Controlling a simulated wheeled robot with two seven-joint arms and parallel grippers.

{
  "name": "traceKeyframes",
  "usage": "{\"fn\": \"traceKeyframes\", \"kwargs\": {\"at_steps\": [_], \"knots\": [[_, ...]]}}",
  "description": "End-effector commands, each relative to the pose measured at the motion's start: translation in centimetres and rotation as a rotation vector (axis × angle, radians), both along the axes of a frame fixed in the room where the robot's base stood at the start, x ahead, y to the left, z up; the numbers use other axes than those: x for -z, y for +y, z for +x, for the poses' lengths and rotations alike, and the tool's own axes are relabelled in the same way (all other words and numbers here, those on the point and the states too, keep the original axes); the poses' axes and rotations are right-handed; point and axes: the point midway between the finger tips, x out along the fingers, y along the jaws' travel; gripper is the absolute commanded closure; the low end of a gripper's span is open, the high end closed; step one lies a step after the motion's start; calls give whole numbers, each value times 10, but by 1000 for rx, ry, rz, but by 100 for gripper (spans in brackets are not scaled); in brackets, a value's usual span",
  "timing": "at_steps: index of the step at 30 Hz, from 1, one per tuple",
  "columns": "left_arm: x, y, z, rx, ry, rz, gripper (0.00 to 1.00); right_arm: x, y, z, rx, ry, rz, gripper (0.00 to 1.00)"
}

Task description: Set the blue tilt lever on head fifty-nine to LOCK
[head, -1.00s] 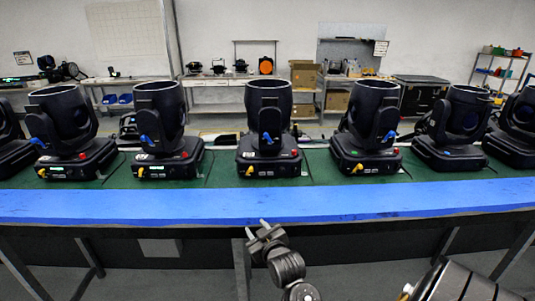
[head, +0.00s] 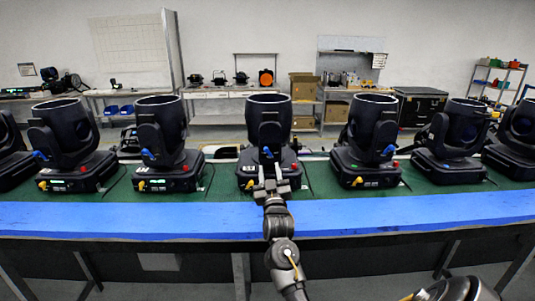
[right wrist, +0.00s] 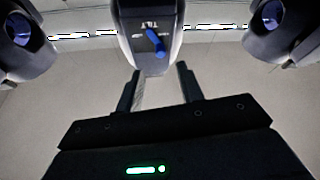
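Several black moving heads stand in a row on a green mat, each on a base with a display. The middle head (head: 269,118) is straight in front of me; no head number is readable, so I cannot tell which is fifty-nine. Its blue tilt lever (head: 268,152) shows above my right gripper (head: 270,170), which is open and empty. In the right wrist view the blue lever (right wrist: 155,41) lies slanted beside a "TILT" label, just beyond the open fingers (right wrist: 159,74) and apart from them. Its LOCK mark is not readable. My left gripper is out of view.
Other heads stand left (head: 160,130) and right (head: 368,135) of the middle one, with gaps of mat between. A blue strip (head: 400,212) runs along the table's front edge. Shelves and benches stand far behind.

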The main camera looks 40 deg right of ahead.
Motion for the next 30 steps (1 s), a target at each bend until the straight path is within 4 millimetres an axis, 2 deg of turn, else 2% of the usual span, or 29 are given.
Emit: {"fn": "traceKeyframes", "kwargs": {"at_steps": [1, 3, 12, 24, 30], "knots": [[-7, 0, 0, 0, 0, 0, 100, -9, -5, 8, 1, -1, 0, 63], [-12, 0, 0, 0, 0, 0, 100, -14, -12, 19, 0, 0, 0, 63], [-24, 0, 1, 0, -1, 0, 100, -27, -33, 52, -1, 0, 1, 63], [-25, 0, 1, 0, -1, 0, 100, -27, -36, 58, -2, 1, 1, 63], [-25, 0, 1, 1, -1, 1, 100, -27, -36, 58, -2, 1, 1, 87]]}}
